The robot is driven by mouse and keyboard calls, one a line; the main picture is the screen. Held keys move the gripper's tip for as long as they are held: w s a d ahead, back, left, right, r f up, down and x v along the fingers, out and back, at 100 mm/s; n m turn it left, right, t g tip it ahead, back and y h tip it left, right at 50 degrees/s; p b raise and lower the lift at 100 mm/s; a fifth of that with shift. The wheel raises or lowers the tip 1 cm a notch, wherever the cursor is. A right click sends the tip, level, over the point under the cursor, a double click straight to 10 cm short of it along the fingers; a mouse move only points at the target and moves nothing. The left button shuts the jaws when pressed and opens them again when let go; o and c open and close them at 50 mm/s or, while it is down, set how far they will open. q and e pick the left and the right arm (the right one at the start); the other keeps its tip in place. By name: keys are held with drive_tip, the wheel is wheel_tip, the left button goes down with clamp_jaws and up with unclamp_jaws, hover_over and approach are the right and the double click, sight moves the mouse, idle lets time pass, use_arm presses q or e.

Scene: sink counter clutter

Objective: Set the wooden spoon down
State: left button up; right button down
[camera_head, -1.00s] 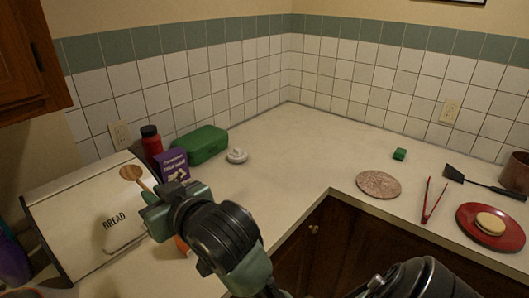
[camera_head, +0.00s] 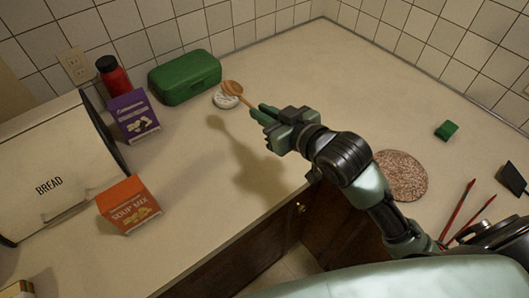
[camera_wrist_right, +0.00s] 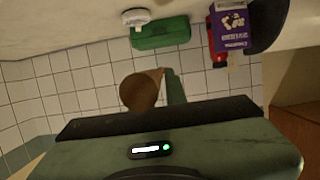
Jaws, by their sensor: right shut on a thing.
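The wooden spoon (camera_head: 232,88) is held in my right gripper (camera_head: 262,114), bowl end pointing up and left. In the head view the bowl overlaps the round white object on the counter. A shadow of the spoon and gripper falls on the bare counter below, apart from them, so the spoon is off the surface. In the right wrist view the brown spoon bowl (camera_wrist_right: 140,92) shows beyond the green gripper body; most of the handle is hidden. My left gripper is not in view.
Around the back left stand a bread box (camera_head: 50,180), orange soup mix box (camera_head: 128,204), purple box (camera_head: 133,115), red bottle (camera_head: 113,76), green case (camera_head: 185,77) and white round object (camera_head: 226,99). A speckled round mat (camera_head: 401,176) lies right. The counter's middle (camera_head: 210,165) is clear.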

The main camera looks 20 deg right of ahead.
wheel_tip(320, 180, down, 8)
drive_tip(key=r, duration=0.1)
hover_over(262, 162)
wheel_tip(262, 162, down, 5)
drive_tip(key=shift+s+d+f, duration=0.1)
drive_tip(key=shift+f, duration=0.6)
wheel_tip(262, 162, down, 3)
drive_tip(key=shift+f, duration=0.15)
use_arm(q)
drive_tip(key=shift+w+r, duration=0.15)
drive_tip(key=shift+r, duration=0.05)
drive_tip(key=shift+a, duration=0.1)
use_arm(e)
drive_tip(key=c, duration=1.8)
unclamp_jaws()
drive_tip(key=shift+f, duration=0.15)
drive_tip(key=shift+c, duration=0.2)
drive_tip(key=o, duration=0.4)
